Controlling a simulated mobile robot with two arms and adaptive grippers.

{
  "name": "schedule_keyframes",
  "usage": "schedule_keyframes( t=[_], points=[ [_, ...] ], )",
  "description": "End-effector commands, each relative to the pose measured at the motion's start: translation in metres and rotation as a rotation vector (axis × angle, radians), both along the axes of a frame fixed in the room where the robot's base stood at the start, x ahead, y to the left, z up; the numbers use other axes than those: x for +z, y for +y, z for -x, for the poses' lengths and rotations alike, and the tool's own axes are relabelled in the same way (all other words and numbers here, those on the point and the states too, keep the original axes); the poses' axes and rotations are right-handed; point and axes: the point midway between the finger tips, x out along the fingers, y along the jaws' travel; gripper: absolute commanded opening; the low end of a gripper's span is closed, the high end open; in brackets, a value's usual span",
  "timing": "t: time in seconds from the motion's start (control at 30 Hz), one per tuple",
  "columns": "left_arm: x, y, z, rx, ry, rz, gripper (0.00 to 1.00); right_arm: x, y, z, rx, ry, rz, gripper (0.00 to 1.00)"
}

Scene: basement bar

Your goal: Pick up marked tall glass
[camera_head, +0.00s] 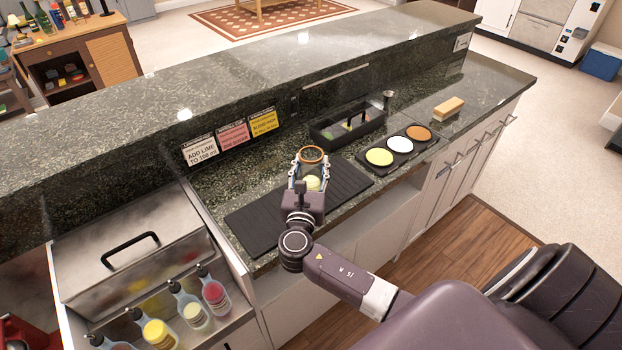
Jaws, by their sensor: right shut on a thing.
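A tall glass (312,157) with an orange-brown rim stands or hangs upright over the black bar mat (255,225); something pale yellow shows low in it. My right gripper (311,174) is shut on the glass, with one finger on each side of it. The gripper hides much of the glass, and I cannot tell whether its base touches the mat. No mark on the glass can be read from here. My left gripper is not in view.
A black caddy (345,127), a tray with three coloured discs (397,146), a metal jigger (387,98) and a wooden block (448,108) stand to the right. Signs (233,136) line the raised ledge behind. Bottles (215,294) and a steel lidded bin (130,265) are at lower left.

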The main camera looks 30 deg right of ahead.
Motion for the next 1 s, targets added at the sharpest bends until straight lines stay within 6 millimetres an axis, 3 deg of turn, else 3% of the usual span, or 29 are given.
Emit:
schedule_keyframes(
  t=[0.2,0.67,1.0],
  points=[
    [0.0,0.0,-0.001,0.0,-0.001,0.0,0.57,0.0,0.0,0.0,0.0,0.001,-0.001,0.0],
    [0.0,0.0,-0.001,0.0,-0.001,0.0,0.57,0.003,0.0,0.0,0.0,-0.002,0.001,0.0],
    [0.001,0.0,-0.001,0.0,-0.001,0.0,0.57,0.023,0.0,0.0,-0.001,-0.005,0.0,0.0]
  ],
)
